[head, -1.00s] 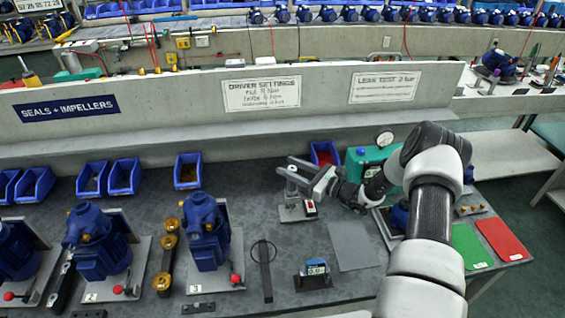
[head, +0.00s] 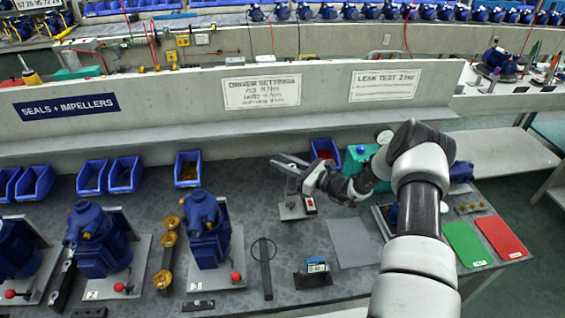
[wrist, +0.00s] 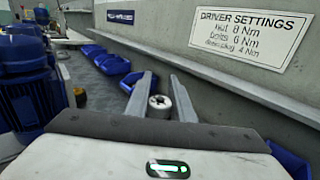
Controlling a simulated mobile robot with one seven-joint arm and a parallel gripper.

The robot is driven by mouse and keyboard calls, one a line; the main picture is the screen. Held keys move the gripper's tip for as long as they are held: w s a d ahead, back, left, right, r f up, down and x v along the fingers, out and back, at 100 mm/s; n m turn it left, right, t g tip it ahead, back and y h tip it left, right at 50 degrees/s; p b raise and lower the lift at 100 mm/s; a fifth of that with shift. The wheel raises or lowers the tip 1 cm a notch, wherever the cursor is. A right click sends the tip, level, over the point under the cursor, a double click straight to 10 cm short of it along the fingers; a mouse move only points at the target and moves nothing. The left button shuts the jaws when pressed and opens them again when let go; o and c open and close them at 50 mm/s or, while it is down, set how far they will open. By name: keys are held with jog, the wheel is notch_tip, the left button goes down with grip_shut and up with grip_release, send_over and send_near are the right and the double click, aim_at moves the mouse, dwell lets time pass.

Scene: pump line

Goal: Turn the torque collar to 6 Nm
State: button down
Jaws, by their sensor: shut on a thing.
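My gripper (head: 287,163) is over the driver stand (head: 294,209) at the middle back of the bench. In the wrist view a round grey collar-like top (wrist: 160,102) with a dark centre sits between my two fingers, and my gripper is shut on it. I take it for the torque collar. Its scale and present setting cannot be read. In the head view my fingers and wrist hide most of it. The driver settings sign (head: 262,92) on the wall lists Nm values; the bolts line seems to read 6 Nm.
Blue pumps (head: 208,230) stand on plates at the left. Blue bins (head: 188,170) line the back edge. A small display box (head: 316,266) stands in front, beside a grey mat (head: 353,243). A green tester (head: 357,160) is just right of my gripper. The low back wall is close behind.

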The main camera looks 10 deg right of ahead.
jog(key=shift+f+b, duration=0.15)
jog(key=shift+b, duration=0.15)
jog(key=shift+s+a+n+g+y+b, duration=0.15)
jog(key=shift+s+n+g+y+b, duration=0.4)
jog(key=shift+n+g+b, duration=1.3)
jog(key=shift+s+a+n+g+y+b, duration=0.1)
jog(key=shift+a+n+g+y+b, duration=0.2)
jog(key=shift+g+y+b, duration=1.7)
jog(key=shift+s+a+n+g+h+b, duration=0.1)
jog(key=shift+s+n+g+h+b, duration=0.55)
jog(key=shift+b, duration=2.6)
jog(key=shift+w+n+y, duration=0.3)
jog(key=shift+n, duration=0.3)
jog(key=c, duration=1.5)
grip_release()
jog(key=shift+d, duration=0.1)
